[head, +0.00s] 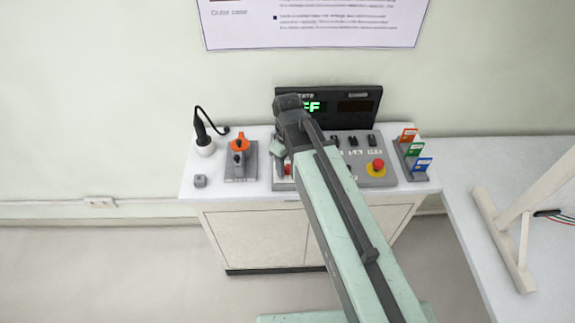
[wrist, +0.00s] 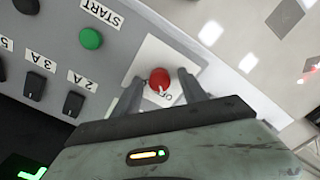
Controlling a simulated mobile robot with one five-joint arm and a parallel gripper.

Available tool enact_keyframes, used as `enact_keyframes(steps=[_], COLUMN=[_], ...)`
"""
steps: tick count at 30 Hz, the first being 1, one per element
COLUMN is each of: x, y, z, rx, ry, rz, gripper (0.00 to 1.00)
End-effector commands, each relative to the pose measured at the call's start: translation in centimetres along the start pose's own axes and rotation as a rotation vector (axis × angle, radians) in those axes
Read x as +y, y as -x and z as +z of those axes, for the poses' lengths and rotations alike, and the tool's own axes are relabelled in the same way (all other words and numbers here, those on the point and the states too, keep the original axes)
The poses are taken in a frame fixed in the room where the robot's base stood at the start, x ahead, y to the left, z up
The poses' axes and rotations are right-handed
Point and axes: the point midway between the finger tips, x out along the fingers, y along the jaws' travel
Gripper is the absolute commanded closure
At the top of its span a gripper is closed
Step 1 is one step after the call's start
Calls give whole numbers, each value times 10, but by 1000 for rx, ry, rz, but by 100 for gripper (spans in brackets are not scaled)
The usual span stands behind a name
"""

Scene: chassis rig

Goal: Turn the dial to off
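The red dial (wrist: 159,79) sits on a white plate (wrist: 150,56) on the grey control panel (wrist: 52,48). A small white mark on the dial's lower edge lies beside the plate's lettering, which seems to read OFF and is partly covered. My gripper (wrist: 160,82) is open, with one finger on each side of the dial and a small gap showing beside it. In the head view a red part, likely the dial (head: 287,169), shows just below my gripper (head: 280,155). The display (head: 330,107) behind shows green letters ending in FF; my arm hides their start.
A green START button (wrist: 90,39) and black switches (wrist: 73,104) are near the dial. A red emergency button (head: 377,165) is at the panel's right. An orange-handled switch (head: 239,145), a soldering iron (head: 202,135) and a coloured card rack (head: 413,155) flank the panel.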

Motion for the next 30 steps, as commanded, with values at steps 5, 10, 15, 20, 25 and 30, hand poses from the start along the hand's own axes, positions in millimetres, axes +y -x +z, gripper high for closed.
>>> enact_keyframes(steps=[5, 10, 15, 20, 25, 30], x=[0, 0, 0, 0, 0, 0], y=[4, 26, 58, 79, 79, 78], z=[0, 0, 0, 0, 0, 0], rx=[0, 0, 0, 0, 0, 0], ry=[0, 0, 0, 0, 0, 0], rz=[1, 1, 0, 0, 0, 0], gripper=[50, 50, 50, 50, 50, 50])
